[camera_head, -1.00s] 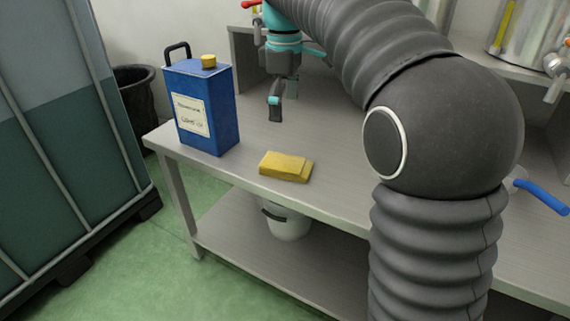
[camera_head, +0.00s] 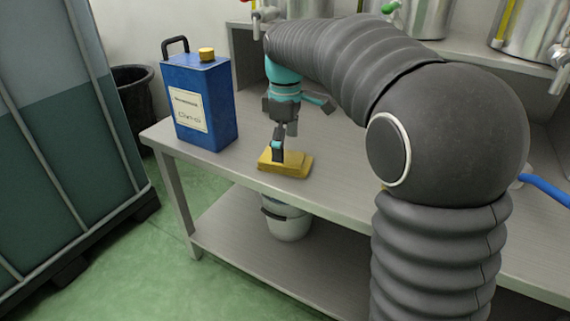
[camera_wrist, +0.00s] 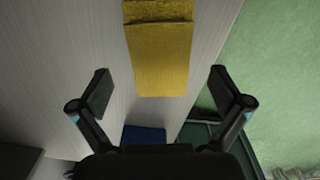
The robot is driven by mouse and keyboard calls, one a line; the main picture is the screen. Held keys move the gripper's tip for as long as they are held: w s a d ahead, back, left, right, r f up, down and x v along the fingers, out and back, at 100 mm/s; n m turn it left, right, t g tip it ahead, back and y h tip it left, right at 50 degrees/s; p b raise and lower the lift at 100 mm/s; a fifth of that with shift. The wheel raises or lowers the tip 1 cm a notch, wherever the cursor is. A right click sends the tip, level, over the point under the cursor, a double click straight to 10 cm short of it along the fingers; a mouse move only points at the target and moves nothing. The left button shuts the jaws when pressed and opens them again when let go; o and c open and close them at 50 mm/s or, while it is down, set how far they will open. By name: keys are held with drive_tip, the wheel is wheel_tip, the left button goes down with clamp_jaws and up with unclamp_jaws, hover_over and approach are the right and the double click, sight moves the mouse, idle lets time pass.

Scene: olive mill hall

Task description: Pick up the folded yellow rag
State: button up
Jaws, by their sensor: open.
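The folded yellow rag (camera_head: 296,164) lies flat on the grey table near its front edge. In the wrist view the rag (camera_wrist: 160,58) shows at the top centre, ahead of the fingers and in line with the gap between them. My gripper (camera_head: 278,152) is over the left part of the rag in the head view and hides some of it. In the wrist view my gripper (camera_wrist: 160,92) is open, with one finger on each side and nothing between the pads. I cannot tell the exact height of the fingertips above the table.
A blue can (camera_head: 203,104) with a yellow cap stands on the table (camera_head: 331,196) left of the rag. A white bucket (camera_head: 287,221) sits on the lower shelf. Metal tanks with taps (camera_head: 416,18) stand behind.

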drive_tip(key=shift+f, duration=1.25)
drive_tip(key=c, duration=1.2)
drive_tip(key=shift+r, duration=0.15)
drive_tip(key=shift+c, duration=0.2)
wheel_tip(320, 180, up, 4)
drive_tip(key=shift+p, duration=0.4)
drive_tip(key=s+d+r, duration=0.5)
drive_tip(key=d+r, duration=0.1)
drive_tip(key=d, duration=0.4)
drive_tip(key=shift+d+r+p, duration=0.3)
drive_tip(key=shift+r+p, duration=0.1)
